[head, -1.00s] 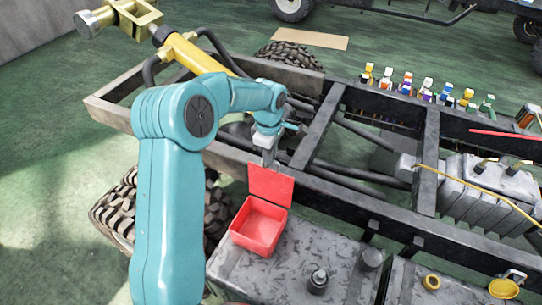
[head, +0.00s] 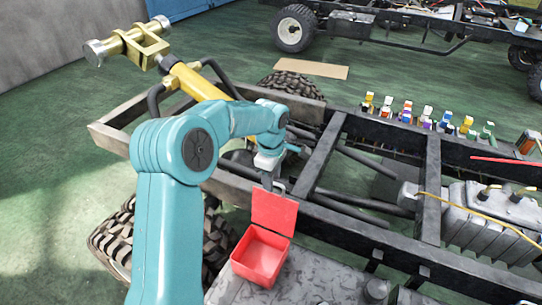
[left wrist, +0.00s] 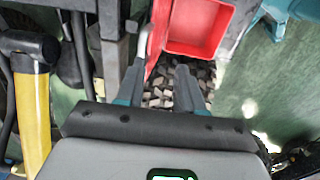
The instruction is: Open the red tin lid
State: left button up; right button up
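The red tin (head: 260,262) sits on a grey box at the side of the chassis frame, its inside showing and empty. Its red lid (head: 274,212) stands up, tilted open, along the tin's far edge. My left gripper (head: 270,183) is just above the lid's top edge. In the left wrist view, the fingers of my left gripper (left wrist: 160,70) are apart with nothing between them. A silver handle (left wrist: 144,38) beside the red tin (left wrist: 200,27) lies ahead of the left finger. I cannot tell whether they touch. My right gripper is not in view.
The dark chassis frame (head: 345,222) runs behind the tin. A yellow cylinder (head: 195,83) is at the left. Several small coloured figures stand along the far rail. A grey battery-like box (head: 490,217) is at the right.

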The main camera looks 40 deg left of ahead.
pick_arm(q)
notch_tip(320, 180, up, 14)
jog(key=shift+s, duration=0.15)
jog(key=shift+f, duration=0.1)
jog(key=shift+d, duration=0.1)
